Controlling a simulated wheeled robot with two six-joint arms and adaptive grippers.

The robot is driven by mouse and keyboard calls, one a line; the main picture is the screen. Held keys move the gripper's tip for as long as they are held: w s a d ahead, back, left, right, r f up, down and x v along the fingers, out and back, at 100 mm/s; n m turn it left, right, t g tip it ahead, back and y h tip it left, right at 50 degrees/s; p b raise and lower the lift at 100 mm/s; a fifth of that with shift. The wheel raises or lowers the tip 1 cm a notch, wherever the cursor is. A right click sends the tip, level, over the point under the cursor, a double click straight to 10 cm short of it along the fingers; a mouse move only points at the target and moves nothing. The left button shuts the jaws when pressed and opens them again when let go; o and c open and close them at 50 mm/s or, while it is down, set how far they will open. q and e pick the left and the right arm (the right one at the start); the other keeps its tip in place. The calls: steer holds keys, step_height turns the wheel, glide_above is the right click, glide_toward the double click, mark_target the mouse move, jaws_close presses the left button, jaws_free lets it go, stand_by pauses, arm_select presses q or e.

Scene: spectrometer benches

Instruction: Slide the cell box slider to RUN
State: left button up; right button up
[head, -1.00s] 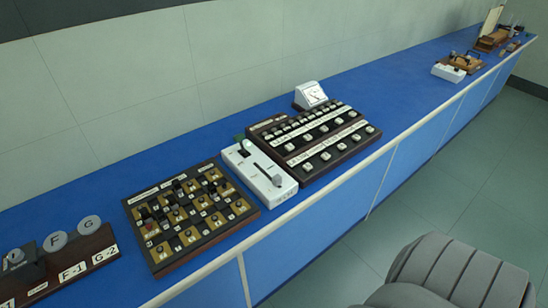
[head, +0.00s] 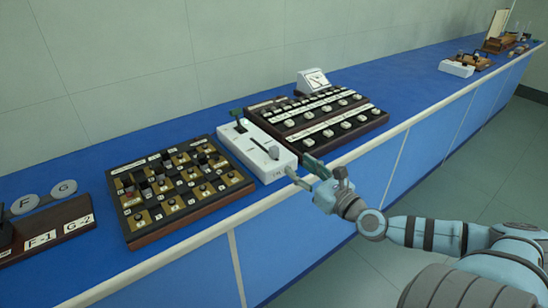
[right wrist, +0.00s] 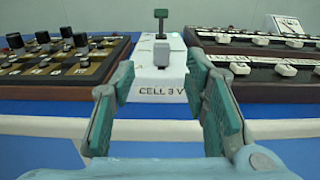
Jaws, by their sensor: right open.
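The white cell box (head: 262,160) sits between two dark panels near the bench's front edge. In the right wrist view the cell box (right wrist: 150,88) shows "CELL 3 V" on its front face. A grey knob (head: 273,152) stands on its top near the front; it also shows in the right wrist view (right wrist: 161,53). A dark green upright handle (head: 238,120) stands at its back end. I cannot read the RUN mark. My right gripper (head: 303,170) is open and empty, just in front of the box; its fingers (right wrist: 161,84) flank the box front. My left gripper is out of view.
A dark panel with brass squares and knobs (head: 180,185) stands left of the box. A dark key panel (head: 335,125) stands close on its right, with a white meter (head: 313,81) behind.

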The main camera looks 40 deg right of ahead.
mark_target(276, 149)
steer(key=w+p, duration=0.1)
steer(key=w, duration=0.1)
steer(key=w+d, duration=0.1)
steer(key=w, duration=0.1)
steer(key=shift+w+p, duration=0.35)
steer(key=shift+w, duration=0.05)
steer(key=w+p, duration=0.3)
steer(key=shift+w+a+r+p, duration=0.15)
steer(key=shift+w+r+p, duration=0.15)
steer(key=shift+w, duration=0.1)
steer(key=w, duration=0.2)
steer(key=shift+w+a+f+p, duration=0.15)
steer(key=shift+w+f+p, duration=0.1)
steer(key=shift+w+p, duration=0.15)
steer(key=shift+w+f, duration=0.3)
steer(key=shift+w, duration=0.25)
jaws_close()
